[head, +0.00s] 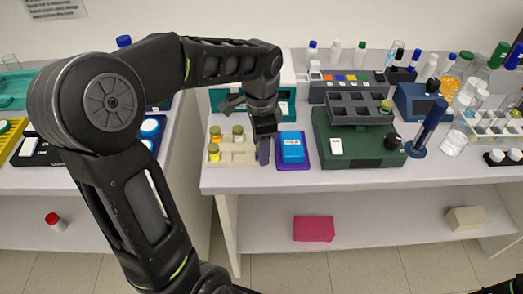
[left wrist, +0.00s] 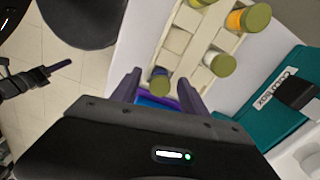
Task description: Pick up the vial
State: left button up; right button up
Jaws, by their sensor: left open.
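The vial rack (head: 231,159) is a cream block on the bench, holding several small vials with olive caps. My left gripper (head: 263,152) points down at the rack's right side in the head view. In the left wrist view, its purple fingers (left wrist: 159,84) are open, one on each side of an olive-capped vial (left wrist: 161,75) at the rack's end. Whether they touch it cannot be told. Other vials there are one with yellow-orange contents (left wrist: 237,20) and a pale one (left wrist: 218,64). My right gripper (left wrist: 50,72) shows small at the left wrist view's left edge; its opening is unclear.
A blue box on a purple tray (head: 291,148) sits right of the rack. A teal box (head: 285,107) stands behind it. A green device with a dark grid tray (head: 357,108) is further right. The bench's front edge lies just before the rack.

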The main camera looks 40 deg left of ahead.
dwell(0.4)
pick_arm(q)
grip_shut()
dwell(0.4)
